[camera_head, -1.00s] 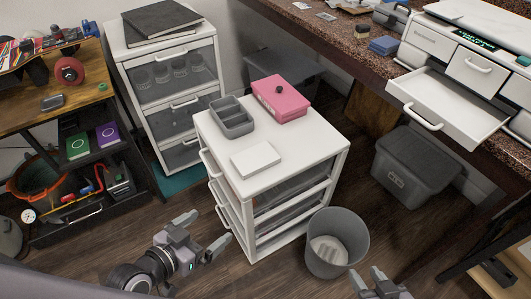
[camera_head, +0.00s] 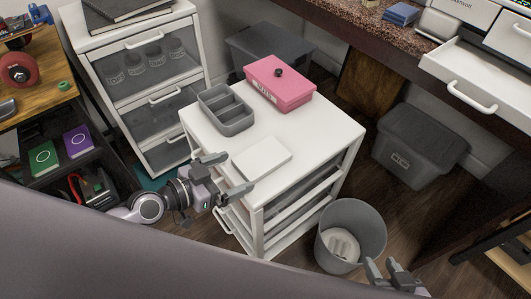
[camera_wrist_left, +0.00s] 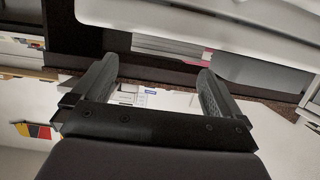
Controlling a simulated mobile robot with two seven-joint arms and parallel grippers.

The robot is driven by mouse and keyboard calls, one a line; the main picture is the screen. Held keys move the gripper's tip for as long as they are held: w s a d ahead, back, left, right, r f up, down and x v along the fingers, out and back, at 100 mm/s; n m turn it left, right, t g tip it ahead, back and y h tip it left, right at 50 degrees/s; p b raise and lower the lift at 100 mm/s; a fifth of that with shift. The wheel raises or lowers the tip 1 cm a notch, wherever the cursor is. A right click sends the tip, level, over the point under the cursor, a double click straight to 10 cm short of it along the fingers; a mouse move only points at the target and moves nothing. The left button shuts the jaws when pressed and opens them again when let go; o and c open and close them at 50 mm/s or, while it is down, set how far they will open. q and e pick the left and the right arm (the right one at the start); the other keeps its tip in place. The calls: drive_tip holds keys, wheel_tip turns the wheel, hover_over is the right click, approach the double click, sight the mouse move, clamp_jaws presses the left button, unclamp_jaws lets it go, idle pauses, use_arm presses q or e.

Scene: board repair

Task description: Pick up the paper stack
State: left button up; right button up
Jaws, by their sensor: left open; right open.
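The paper stack (camera_head: 261,158) is a flat white block lying on the white top of the small drawer cabinet (camera_head: 315,137), close to its front left edge. My left gripper (camera_head: 237,172) is open, at the near left side of the stack, with its fingers pointing towards it. I cannot tell whether it touches the stack. In the left wrist view the open fingers (camera_wrist_left: 157,68) have nothing between them, and I cannot clearly make out the stack there. My right gripper (camera_head: 384,270) is open and empty at the bottom right, by the waste bin.
A grey divided tray (camera_head: 227,112) and a pink box (camera_head: 280,84) with a dark knob stand behind the stack. A grey waste bin (camera_head: 350,232) stands on the floor to the right of the cabinet. The cabinet top's right part is clear.

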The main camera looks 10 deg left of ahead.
sight(262, 156)
use_arm(q)
drive_tip(key=shift+w+f, duration=0.1)
drive_tip(key=shift+w, duration=0.35)
drive_tip(key=shift+x, duration=1.3)
drive_tip(key=shift+p+x, duration=0.35)
drive_tip(key=shift+x, duration=1.8)
drive_tip(key=shift+w, duration=0.1)
drive_tip(key=c, duration=0.8)
drive_tip(key=shift+r, duration=0.3)
